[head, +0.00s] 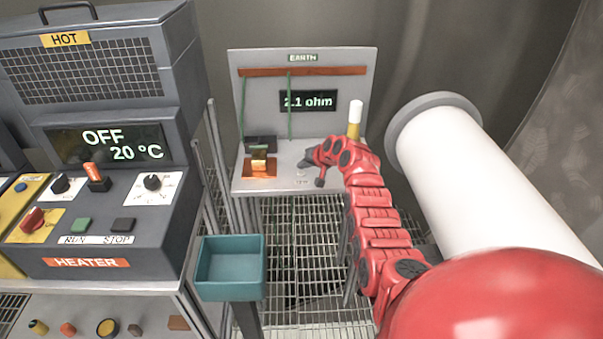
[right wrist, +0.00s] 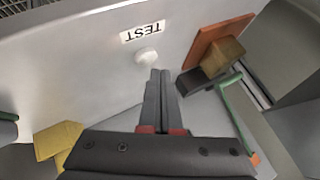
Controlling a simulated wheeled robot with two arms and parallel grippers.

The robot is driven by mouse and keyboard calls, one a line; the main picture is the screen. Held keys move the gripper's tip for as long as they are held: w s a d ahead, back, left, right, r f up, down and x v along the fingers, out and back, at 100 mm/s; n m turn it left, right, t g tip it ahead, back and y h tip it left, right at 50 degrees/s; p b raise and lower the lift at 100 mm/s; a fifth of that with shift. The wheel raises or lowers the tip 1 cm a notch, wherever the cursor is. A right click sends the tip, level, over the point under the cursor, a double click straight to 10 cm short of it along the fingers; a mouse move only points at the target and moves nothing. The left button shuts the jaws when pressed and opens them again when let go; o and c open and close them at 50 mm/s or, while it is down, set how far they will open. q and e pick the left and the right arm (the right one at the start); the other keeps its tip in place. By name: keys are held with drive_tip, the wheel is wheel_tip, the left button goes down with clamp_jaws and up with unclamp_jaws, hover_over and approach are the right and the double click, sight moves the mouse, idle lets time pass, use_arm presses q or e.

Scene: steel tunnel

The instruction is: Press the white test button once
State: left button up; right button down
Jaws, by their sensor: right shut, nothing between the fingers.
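The white test button (right wrist: 147,56) is a small round knob on a grey panel, beside a label reading TEST (right wrist: 142,32) in the right wrist view. My right gripper (right wrist: 160,74) is shut and empty, its fingertips right by the button; I cannot tell whether they touch it. In the head view my right gripper (head: 311,163) is over the shelf of the grey EARTH station (head: 308,188), and the button is too small to make out there. The station's display (head: 308,101) reads 2.1 ohm. My left gripper is not in view.
An orange plate with a brass block (head: 259,163) sits on the shelf left of the gripper. A yellow and white post (head: 355,118) stands at its right. A teal bin (head: 230,268) is in front, a heater console (head: 100,215) at left, a white pipe (head: 480,180) at right.

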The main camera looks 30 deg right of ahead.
sight(303, 175)
drive_tip(key=shift+f, duration=0.1)
idle(0.7)
drive_tip(key=shift+f+b, duration=0.35)
drive_tip(key=shift+b, duration=0.15)
drive_tip(key=shift+f+b, duration=0.45)
drive_tip(key=shift+f, duration=0.05)
idle(0.5)
drive_tip(key=shift+r, duration=0.1)
drive_tip(key=shift+r+p, duration=0.35)
drive_tip(key=shift+r, duration=0.5)
drive_tip(key=shift+r+p, duration=0.55)
drive_tip(key=shift+r, duration=0.7)
drive_tip(key=shift+r+p, duration=0.35)
drive_tip(key=shift+r, duration=0.95)
